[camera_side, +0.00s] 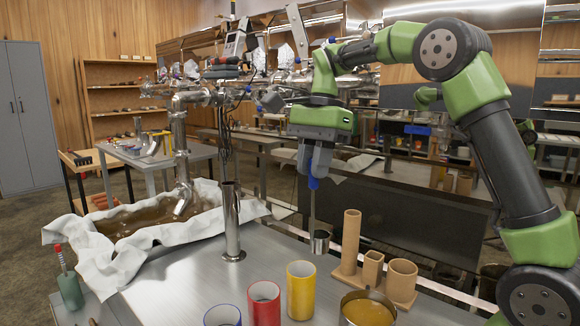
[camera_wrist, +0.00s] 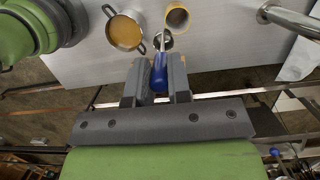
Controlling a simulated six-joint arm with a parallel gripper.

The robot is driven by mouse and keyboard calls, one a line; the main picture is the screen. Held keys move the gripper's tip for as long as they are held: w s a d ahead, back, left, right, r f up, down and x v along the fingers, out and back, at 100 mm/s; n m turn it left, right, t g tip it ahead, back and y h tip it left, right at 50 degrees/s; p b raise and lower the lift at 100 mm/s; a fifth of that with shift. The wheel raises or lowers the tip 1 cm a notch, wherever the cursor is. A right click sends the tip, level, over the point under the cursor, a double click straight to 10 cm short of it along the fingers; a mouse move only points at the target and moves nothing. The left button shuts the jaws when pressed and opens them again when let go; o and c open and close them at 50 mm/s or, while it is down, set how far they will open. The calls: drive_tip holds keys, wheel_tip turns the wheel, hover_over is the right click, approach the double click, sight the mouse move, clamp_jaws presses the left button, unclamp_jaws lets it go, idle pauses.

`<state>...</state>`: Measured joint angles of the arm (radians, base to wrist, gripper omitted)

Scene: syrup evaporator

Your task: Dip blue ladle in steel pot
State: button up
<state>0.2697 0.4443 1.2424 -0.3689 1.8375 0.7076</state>
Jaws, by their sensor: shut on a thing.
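My gripper (camera_side: 313,160) is shut on the blue handle of the ladle (camera_side: 313,184), which hangs upright with its steel bowl (camera_side: 319,243) low, left of the wooden holder. In the wrist view my gripper (camera_wrist: 157,85) grips the blue ladle handle (camera_wrist: 160,72), and the bowl shows beyond it. The steel pot (camera_side: 345,314) holds amber liquid and stands at the front of the table, right of and nearer the camera than the bowl. In the wrist view the pot (camera_wrist: 108,28) is left of the bowl, apart from it. The bowl's contents cannot be told.
A yellow cup (camera_side: 301,291), a red cup (camera_side: 264,304) and a blue-rimmed cup (camera_side: 222,317) stand along the front. A wooden holder with upright tubes (camera_side: 352,242) is behind the pot. A steel post (camera_side: 231,222) and a cloth-lined trough (camera_side: 120,262) are left.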

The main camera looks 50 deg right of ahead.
drive_tip(key=s+f, duration=0.3)
drive_tip(key=s, duration=0.8)
drive_tip(key=d+x, duration=0.2)
drive_tip(key=x, duration=0.9)
drive_tip(key=shift+d+f, duration=0.6)
idle(1.4)
drive_tip(key=a+v, duration=0.2)
drive_tip(key=v, duration=0.8)
drive_tip(key=shift+r, duration=0.55)
drive_tip(key=shift+a, duration=0.15)
idle(0.6)
